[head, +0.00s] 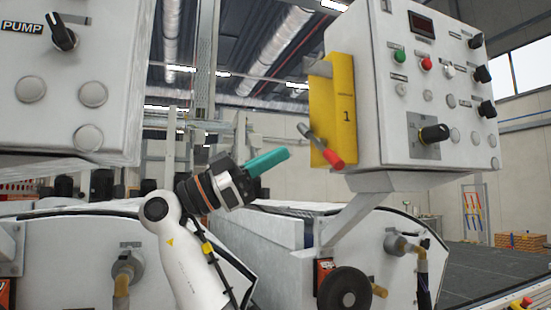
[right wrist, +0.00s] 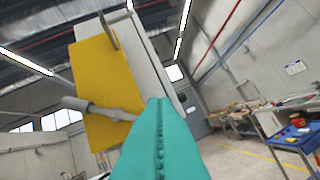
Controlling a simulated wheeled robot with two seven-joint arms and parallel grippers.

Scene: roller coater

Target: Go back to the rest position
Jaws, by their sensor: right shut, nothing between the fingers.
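My right gripper (head: 284,155) has teal fingers and a dark body. It is raised in the middle of the head view, shut and empty, pointing up and to the right. In the right wrist view its teal fingers (right wrist: 160,135) lie together. A yellow panel (head: 340,105) marked 1 is on the left side of the right control box. A lever with a red grip (head: 332,158) is in front of the panel, to the right of my fingertips in the head view. The yellow panel (right wrist: 103,85) and a grey lever (right wrist: 98,109) also show in the right wrist view. My left gripper is not in view.
The right control box (head: 440,125) carries buttons and knobs. Another control box (head: 75,85) with a PUMP switch hangs at the upper left. White machine housings (head: 375,245) with a black handwheel (head: 345,293) stand below.

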